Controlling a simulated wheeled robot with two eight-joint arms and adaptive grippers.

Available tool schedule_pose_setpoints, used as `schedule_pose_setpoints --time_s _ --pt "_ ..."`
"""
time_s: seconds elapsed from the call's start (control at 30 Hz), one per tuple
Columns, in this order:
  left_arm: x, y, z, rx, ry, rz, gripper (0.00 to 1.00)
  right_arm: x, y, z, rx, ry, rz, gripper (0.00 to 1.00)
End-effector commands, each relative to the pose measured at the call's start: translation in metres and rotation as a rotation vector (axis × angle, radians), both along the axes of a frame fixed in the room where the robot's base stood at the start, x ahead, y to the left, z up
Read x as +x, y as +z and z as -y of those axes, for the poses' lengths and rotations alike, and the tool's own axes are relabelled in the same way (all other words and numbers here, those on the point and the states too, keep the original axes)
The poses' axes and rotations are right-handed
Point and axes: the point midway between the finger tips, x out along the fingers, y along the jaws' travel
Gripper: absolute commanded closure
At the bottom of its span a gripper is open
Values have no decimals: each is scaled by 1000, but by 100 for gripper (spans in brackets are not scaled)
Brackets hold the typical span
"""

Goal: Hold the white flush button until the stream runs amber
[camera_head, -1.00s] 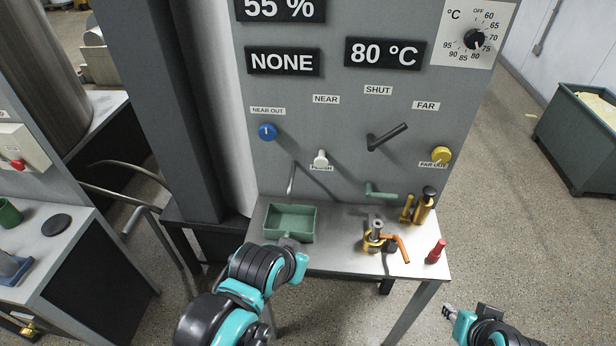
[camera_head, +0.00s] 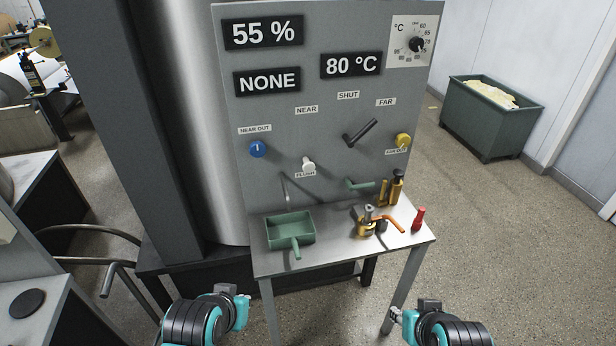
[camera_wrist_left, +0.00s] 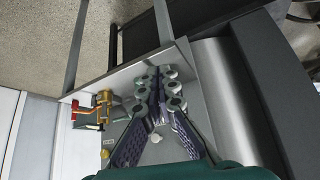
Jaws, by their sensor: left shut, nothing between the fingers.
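The white flush button (camera_head: 308,163) sticks out of the grey panel (camera_head: 330,120), with a FLUSH label under it. A thin grey spout (camera_head: 285,188) hangs over the green tray (camera_head: 291,241) on the steel shelf; I see no stream running from it. My left gripper (camera_head: 242,297) is shut and empty, in front of and below the shelf, apart from the button. Its fingers show in the left wrist view (camera_wrist_left: 160,84), with the panel behind them. My right gripper (camera_head: 396,315) is low, in front of the shelf's right leg; its jaws are too small to judge.
Displays read 55 % (camera_head: 263,32), NONE (camera_head: 267,81) and 80 °C (camera_head: 351,65). A blue knob (camera_head: 257,149), dark lever (camera_head: 361,132) and yellow knob (camera_head: 403,141) flank the button. A brass valve (camera_head: 367,221) with orange handle and a red object (camera_head: 418,219) stand on the shelf.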

Motion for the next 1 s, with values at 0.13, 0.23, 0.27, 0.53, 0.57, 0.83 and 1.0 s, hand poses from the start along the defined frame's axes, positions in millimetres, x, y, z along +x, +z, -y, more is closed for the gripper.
schedule_pose_setpoints --time_s 0.13,0.23,0.27,0.53,0.57,0.83,1.0 --pt "6 1 -2 46 -35 1 100 0 -1 0 0 0 0 60" --pt "24 3 -7 186 -141 4 100 0 -3 0 0 0 0 60" --pt "33 4 -9 249 -189 4 100 0 -4 0 0 0 0 60" --pt "151 21 -4 1080 -767 -27 100 0 -15 0 0 0 0 60" --pt "164 23 1 1181 -830 -37 100 0 -16 0 0 0 0 60" --pt "262 29 86 2071 -1252 -202 100 0 -25 0 0 0 0 60" --pt "285 27 138 2454 -1341 -340 100 0 -28 0 0 0 0 60"
